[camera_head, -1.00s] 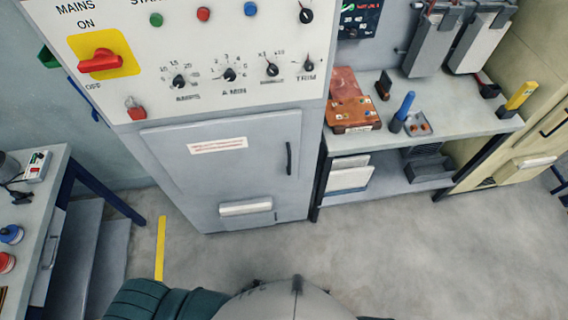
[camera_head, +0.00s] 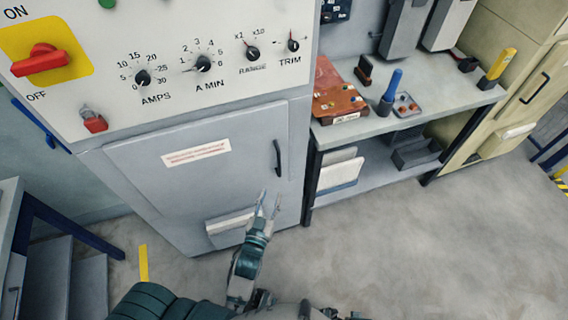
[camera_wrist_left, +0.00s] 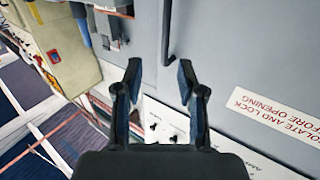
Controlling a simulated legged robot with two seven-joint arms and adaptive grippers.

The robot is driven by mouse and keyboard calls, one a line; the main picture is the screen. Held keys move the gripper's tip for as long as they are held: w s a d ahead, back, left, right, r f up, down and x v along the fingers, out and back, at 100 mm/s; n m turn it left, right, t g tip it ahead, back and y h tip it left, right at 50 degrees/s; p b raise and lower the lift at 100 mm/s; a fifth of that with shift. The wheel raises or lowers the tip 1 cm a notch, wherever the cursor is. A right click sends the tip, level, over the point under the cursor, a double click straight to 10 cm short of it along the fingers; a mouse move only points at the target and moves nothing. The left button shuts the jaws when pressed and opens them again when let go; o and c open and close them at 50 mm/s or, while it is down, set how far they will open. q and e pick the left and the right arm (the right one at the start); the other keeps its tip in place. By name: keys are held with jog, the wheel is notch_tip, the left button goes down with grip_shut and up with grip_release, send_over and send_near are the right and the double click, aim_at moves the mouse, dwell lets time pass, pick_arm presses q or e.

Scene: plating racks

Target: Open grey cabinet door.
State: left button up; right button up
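The grey cabinet door (camera_head: 190,187) is shut below the white control panel, with a warning label (camera_head: 196,152) and a light louvre (camera_head: 228,221). Its dark vertical handle (camera_head: 277,158) is near the door's right edge. My left gripper (camera_head: 270,198) is in front of the door's lower right part, below the handle in the picture. Its two fingers are apart and empty. In the left wrist view the open fingers (camera_wrist_left: 158,80) show with the dark handle (camera_wrist_left: 168,32) beyond them, not between them. The door label (camera_wrist_left: 268,112) lies to the right there. My right gripper is not in view.
A grey bench (camera_head: 410,121) with a brown board (camera_head: 337,92) and tools stands right of the cabinet. A cream cabinet (camera_head: 510,95) stands further right. A table with blue legs (camera_head: 70,228) is at the left. The floor (camera_head: 430,250) in front is clear.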

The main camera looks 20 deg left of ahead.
aim_at(279, 165)
pick_arm(q)
jog(key=w, duration=0.9)
jog(key=w+a, duration=0.1)
jog(key=w, duration=0.3)
jog(key=shift+w+f+b, duration=0.15)
jog(key=shift+f+b, duration=0.05)
jog(key=shift+b, duration=0.1)
jog(key=shift+w+d, duration=0.25)
jog(key=shift+d, duration=0.05)
jog(key=shift+a, duration=0.6)
jog(key=c, duration=0.7)
grip_shut()
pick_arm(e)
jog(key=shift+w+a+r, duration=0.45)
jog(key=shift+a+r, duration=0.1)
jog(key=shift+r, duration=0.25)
